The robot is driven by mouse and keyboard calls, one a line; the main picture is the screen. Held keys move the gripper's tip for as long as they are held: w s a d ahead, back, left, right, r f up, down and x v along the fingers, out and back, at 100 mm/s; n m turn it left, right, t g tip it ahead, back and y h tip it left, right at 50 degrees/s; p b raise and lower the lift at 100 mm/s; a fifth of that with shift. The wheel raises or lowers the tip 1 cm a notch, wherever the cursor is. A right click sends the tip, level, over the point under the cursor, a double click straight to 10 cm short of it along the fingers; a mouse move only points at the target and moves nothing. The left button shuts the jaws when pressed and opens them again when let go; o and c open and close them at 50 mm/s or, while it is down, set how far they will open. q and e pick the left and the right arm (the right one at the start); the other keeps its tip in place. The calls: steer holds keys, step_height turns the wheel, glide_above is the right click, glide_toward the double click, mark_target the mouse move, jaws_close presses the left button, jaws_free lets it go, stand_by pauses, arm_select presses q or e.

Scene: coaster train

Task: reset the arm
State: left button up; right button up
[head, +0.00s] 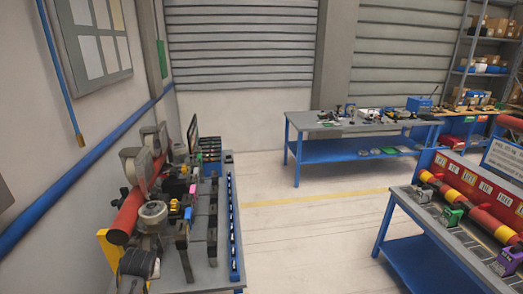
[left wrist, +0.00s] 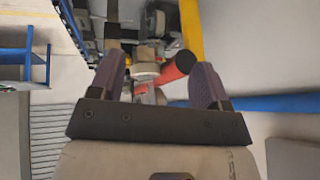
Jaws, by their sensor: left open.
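My left gripper (left wrist: 160,76) is open in the left wrist view. Its two purple-grey fingers stand wide apart with nothing held between them. Behind the gap, farther off, a red cylinder (left wrist: 174,72) and other items of the left bench show. I do not make out my left arm in the head view. My right gripper is in neither view.
The left bench holds a red cylinder (head: 128,217), a blue rail (head: 233,230) and many small parts. A blue-framed table (head: 300,124) stands at the back and another bench (head: 408,208) at the right. Open floor (head: 300,235) lies between.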

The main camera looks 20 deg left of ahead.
arm_select(q)
steer(key=d+r+m+t, duration=0.3)
steer(key=d+r+m, duration=0.1)
steer(key=d+r, duration=0.3)
steer(key=s+d+r+m+t+h+p, duration=0.1)
steer(key=s+d+m+t+h+p, duration=0.2)
steer(key=s+d, duration=0.8)
steer(key=s+d+f+g, duration=0.2)
steer(key=s+d+f, duration=0.1)
steer(key=s, duration=0.5)
steer(key=s+d+f+m+g+h+p, duration=0.1)
steer(key=s+d+f+g, duration=0.1)
steer(key=s, duration=0.7)
steer(key=s+d+f+g+h+p, duration=0.1)
steer(key=s+d+f+g, duration=0.1)
steer(key=s+d+f, duration=0.2)
steer(key=s+f, duration=0.2)
steer(key=s, duration=0.2)
steer(key=shift+s+d+f+m, duration=0.15)
steer(key=shift+s+f+m, duration=0.05)
steer(key=shift+f+m, duration=0.1)
